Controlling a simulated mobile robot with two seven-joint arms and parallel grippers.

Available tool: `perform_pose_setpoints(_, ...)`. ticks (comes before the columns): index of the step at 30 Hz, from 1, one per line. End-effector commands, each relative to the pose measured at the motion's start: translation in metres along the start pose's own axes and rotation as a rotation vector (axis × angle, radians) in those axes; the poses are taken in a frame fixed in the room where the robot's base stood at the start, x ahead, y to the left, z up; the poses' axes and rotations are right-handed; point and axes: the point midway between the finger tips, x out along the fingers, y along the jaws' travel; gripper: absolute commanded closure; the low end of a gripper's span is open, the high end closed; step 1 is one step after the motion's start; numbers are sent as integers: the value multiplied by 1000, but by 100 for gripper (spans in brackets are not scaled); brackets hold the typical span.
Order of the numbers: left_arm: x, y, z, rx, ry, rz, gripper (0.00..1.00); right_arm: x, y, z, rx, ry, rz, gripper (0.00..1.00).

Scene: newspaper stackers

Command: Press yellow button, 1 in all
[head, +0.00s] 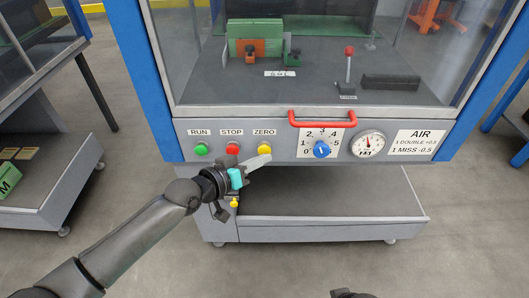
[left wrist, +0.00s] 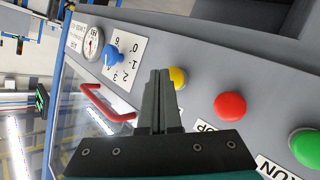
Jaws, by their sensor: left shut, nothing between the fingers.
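The yellow button (head: 264,151) sits on the grey front panel under the ZERO label. In the left wrist view the yellow button (left wrist: 178,77) shows just past the fingertips, partly hidden by them. My left gripper (head: 268,158) is shut and empty, with its tips close to the lower edge of the yellow button in the head view. I cannot tell whether the tips touch it. My right gripper is not clearly in view.
The red STOP button (head: 232,148) and green RUN button (head: 201,148) lie left of the yellow one. A blue dial (head: 321,149), a gauge (head: 368,144) and a red handle (head: 322,123) are to the right. An open shelf (head: 330,203) lies below the panel.

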Motion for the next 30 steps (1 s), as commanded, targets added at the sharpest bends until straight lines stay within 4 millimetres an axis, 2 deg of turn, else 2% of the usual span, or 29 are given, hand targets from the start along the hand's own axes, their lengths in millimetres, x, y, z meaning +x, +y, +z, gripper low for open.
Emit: perform_pose_setpoints(30,6,-5,-4,1,0,0,100,7,0,2,0,1,0,19)
